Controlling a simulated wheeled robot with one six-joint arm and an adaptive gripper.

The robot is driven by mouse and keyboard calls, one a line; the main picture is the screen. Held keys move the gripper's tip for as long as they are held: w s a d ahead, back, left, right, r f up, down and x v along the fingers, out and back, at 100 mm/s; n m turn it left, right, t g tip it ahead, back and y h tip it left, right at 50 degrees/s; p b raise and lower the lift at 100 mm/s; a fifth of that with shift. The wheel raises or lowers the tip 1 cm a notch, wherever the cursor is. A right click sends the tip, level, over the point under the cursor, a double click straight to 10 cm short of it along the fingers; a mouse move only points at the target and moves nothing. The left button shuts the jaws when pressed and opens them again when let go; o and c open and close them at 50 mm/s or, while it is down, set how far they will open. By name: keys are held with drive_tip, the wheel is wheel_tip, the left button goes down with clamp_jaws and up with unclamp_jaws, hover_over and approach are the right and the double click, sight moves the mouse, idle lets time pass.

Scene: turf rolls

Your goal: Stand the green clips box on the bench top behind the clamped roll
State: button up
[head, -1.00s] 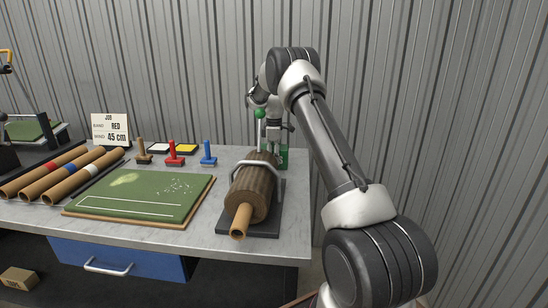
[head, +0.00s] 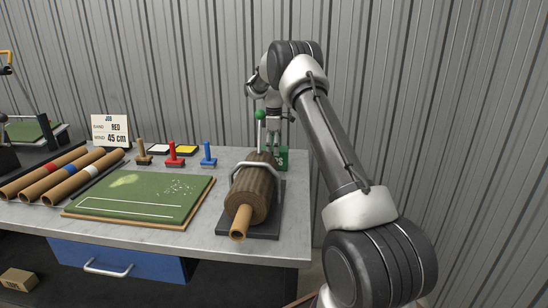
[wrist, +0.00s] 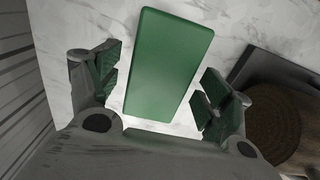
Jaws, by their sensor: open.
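The green clips box (head: 281,159) is on the bench top, just behind the clamped roll (head: 247,194). It looks upright, and the roll's clamp partly hides it. In the wrist view the box (wrist: 170,60) shows from above as a plain green rectangle against the pale top. My gripper (head: 273,140) is over the box with its jaws open. In the wrist view the gripper's (wrist: 152,85) fingers are on either side of the box, with gaps between them and it.
The green-handled clamp (head: 261,118) rises close to my gripper. Stamps, including a red one (head: 175,154) and a blue one (head: 208,154), stand to the left. A green turf mat (head: 140,198) and cardboard tubes (head: 62,174) lie further left. The corrugated wall (head: 200,70) is behind.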

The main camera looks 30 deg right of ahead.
wheel_tip(320, 180, up, 8)
drive_tip(key=shift+f, duration=0.25)
idle(0.4)
